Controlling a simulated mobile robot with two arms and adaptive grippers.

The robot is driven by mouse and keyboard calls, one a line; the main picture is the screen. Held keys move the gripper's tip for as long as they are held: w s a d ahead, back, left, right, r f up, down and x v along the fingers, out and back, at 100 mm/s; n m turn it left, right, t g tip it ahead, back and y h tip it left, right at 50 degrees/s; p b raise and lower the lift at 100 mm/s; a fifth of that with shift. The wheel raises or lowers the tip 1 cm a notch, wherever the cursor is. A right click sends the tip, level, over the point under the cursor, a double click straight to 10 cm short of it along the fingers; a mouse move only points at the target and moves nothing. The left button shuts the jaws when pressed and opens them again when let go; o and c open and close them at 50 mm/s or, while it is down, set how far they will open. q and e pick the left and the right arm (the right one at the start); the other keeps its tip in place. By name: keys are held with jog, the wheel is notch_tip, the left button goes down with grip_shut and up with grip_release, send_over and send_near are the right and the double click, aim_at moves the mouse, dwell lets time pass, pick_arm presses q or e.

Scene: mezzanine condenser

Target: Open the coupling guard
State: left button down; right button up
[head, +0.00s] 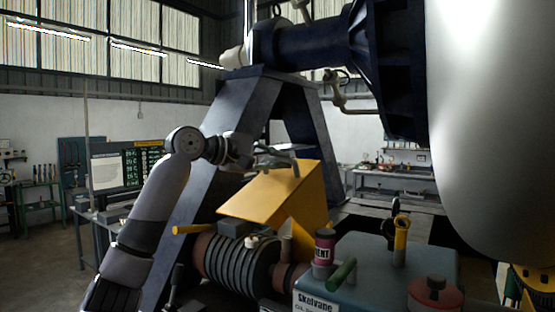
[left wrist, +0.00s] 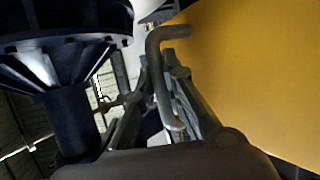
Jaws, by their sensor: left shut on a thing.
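The coupling guard is a yellow sheet-metal cover (head: 262,197). It stands tilted up over the pump shaft area, with ribbed round machinery (head: 238,262) exposed below and to the left of it. In the left wrist view its yellow face (left wrist: 250,70) fills the right side. A grey bent handle (left wrist: 160,95) stands on the guard's upper edge. My left gripper (head: 277,160) is at that handle, above the guard. In the left wrist view the fingers of the left gripper (left wrist: 165,70) are closed around the handle. My right gripper is not in view.
A grey-green skid box (head: 380,262) with a red can (head: 324,248), a green handle and a yellow ring-topped part stands at the front right. A blue A-frame support (head: 205,180) rises behind my arm. A large pale tank (head: 490,110) overhangs the right.

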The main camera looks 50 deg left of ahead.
pick_arm(q)
jog(key=c, duration=1.7)
grip_release()
jog(key=shift+w, duration=0.15)
jog(key=shift+o, duration=0.2)
jog(key=v, duration=1.2)
